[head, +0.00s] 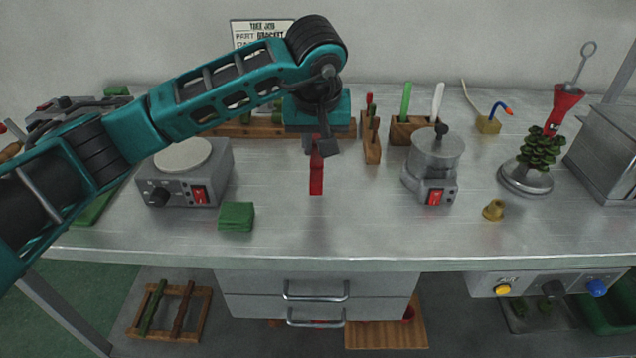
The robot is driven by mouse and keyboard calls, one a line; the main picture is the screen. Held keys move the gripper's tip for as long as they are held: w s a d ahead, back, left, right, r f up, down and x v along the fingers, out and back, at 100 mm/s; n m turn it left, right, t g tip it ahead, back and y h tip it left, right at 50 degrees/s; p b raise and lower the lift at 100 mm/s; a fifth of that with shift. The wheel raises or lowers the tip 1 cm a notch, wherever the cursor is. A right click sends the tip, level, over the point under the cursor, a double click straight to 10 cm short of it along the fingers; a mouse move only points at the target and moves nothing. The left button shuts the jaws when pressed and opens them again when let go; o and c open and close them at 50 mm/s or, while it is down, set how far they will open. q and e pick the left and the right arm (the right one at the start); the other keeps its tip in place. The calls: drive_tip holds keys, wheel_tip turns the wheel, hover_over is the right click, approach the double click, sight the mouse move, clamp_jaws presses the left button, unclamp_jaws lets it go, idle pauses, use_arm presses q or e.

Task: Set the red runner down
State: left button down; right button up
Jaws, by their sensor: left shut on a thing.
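The red runner (316,178) is a thin red bar hanging upright below my left gripper (317,148). My left gripper is shut on its upper end. The runner is over the middle of the metal bench (345,225); I cannot tell whether its lower end touches the surface. My left arm comes in from the left and bends down at the wrist, hiding part of the back of the bench. My right gripper is not in view.
A grey hot plate (185,185) stands left, with a green block (236,216) before it. A wax pot (435,160) stands right, near a wooden holder (372,145). A green wax tree (541,150) and brass piece (493,210) are farther right. The front middle is clear.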

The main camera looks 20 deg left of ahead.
sight(318, 198)
use_arm(q)
wheel_tip(318, 198, down, 9)
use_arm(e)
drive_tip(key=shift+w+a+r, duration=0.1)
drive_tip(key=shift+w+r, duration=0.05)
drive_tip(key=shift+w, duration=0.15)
use_arm(q)
drive_tip(key=shift+f+b, duration=0.2)
drive_tip(key=shift+b, duration=0.15)
drive_tip(key=c, duration=1)
unclamp_jaws()
drive_tip(key=shift+o, duration=0.2)
drive_tip(key=shift+r, duration=0.15)
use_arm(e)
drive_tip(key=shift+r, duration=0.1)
